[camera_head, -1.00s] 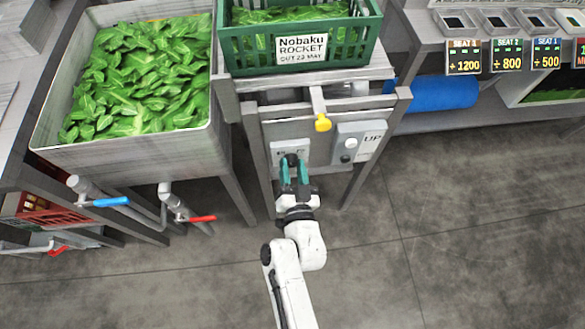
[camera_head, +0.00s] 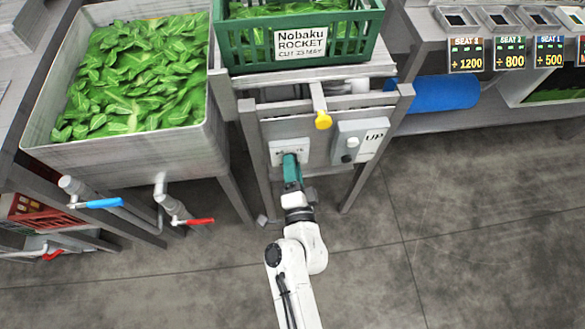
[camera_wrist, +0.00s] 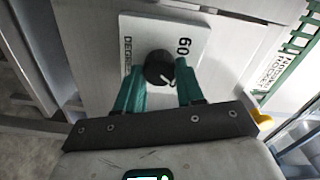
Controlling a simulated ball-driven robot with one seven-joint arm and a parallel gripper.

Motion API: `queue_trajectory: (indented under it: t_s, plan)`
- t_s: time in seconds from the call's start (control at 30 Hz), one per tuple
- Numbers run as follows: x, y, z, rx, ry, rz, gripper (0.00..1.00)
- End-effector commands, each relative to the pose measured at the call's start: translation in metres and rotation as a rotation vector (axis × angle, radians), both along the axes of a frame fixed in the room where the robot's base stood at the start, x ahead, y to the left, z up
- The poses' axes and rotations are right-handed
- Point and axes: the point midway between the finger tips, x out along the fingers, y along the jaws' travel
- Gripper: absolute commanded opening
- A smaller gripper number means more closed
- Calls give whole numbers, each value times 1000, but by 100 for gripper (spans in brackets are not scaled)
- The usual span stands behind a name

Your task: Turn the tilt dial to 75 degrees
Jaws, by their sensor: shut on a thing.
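The tilt dial is a black round knob (camera_wrist: 158,68) with a white pointer mark, on a pale plate (camera_wrist: 190,35) on the grey stand. In the wrist view the plate reads "60" at the right and a partly hidden "DEGREES" at the left. The wrist view is turned, so the lettering runs sideways. My gripper (camera_wrist: 160,77) has teal fingers on both sides of the knob and is shut on it. In the head view my gripper (camera_head: 291,158) reaches the plate (camera_head: 279,146) and hides the dial.
A grey box marked "UP" (camera_head: 358,142) sits just right of the dial, with a yellow-ended lever (camera_head: 323,120) above. A green crate (camera_head: 235,52) stands on top. A sink of leaves (camera_head: 40,125) with blue- and red-handled pipes is left. The floor in front is clear.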

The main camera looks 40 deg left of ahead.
Motion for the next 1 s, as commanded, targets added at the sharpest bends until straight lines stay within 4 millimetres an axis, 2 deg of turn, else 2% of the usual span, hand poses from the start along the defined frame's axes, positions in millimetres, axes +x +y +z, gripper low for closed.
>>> queue_trajectory:
  t_s: [0.33, 0.87, 0.9, 1.0]
  plan:
    - [0, -1, -2, 80, 98, -1, 7]
    - [0, -1, -2, 94, 114, -1, 7]
    - [0, -1, -2, 94, 114, -1, 41]
    - [0, -1, -2, 93, 114, -1, 51]
